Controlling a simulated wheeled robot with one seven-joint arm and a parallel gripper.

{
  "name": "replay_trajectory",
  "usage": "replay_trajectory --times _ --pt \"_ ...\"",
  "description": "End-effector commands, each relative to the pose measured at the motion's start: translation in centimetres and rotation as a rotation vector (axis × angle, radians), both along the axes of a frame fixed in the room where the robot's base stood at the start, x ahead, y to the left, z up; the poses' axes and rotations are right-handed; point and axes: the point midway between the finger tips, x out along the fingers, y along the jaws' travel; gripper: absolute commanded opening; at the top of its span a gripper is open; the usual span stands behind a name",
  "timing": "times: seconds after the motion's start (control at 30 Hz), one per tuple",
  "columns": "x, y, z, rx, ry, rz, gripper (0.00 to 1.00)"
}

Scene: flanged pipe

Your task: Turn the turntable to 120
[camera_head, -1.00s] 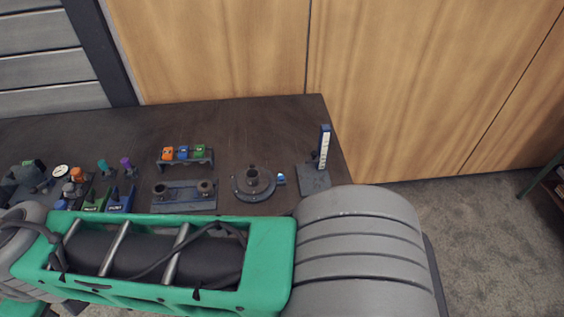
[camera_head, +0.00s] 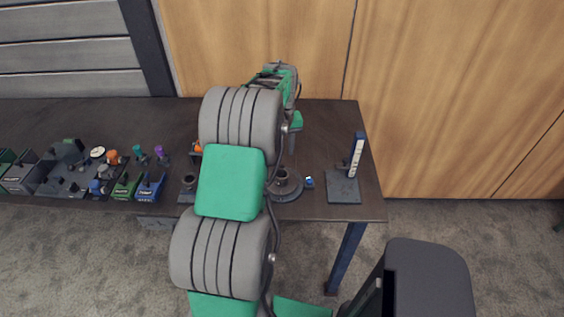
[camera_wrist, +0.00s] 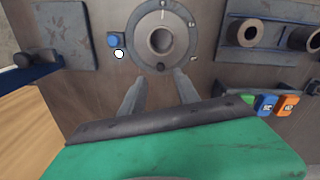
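The turntable (camera_head: 288,194) is a dark grey disc near the table's front edge, partly hidden by my arm in the head view. In the wrist view the turntable (camera_wrist: 140,38) shows a raised round hub in its middle and small light marks near its rim, too small to read. A small blue and white piece (camera_head: 309,182) stands just beside the rim; it also shows in the wrist view (camera_wrist: 117,46). My gripper (camera_wrist: 160,75) is open and empty, with its two fingers apart beside the turntable's near rim, the hub lying beyond the gap. Contact cannot be told.
A flat base with an upright scale (camera_head: 354,160) stands right of the turntable. In the wrist view a plate with two rings (camera_wrist: 272,38) and a row of coloured blocks (camera_wrist: 264,105) lie to the right. Several bins (camera_head: 20,180) and small parts fill the table's left.

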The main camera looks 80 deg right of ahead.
Motion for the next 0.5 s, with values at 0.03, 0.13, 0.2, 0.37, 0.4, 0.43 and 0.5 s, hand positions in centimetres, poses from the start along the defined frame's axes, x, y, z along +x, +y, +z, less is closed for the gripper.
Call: replay_trajectory --times 0.03,0.13,0.2,0.37,0.4,0.43,0.5 --pt "0.0 0.2 -0.8 0.005 0.001 0.000 0.38" --pt "0.0 0.1 -2.8 0.004 0.000 -0.001 0.38" --pt "0.0 0.1 -4.0 0.003 0.001 -0.001 0.38" --pt "0.0 0.1 -5.6 0.001 0.000 -0.001 0.38" --pt "0.0 0.1 -5.8 0.000 0.000 -0.001 0.38" --pt "0.0 0.1 -5.9 0.000 0.000 -0.001 0.38" --pt "0.0 0.1 -5.9 0.000 0.000 -0.001 0.38"
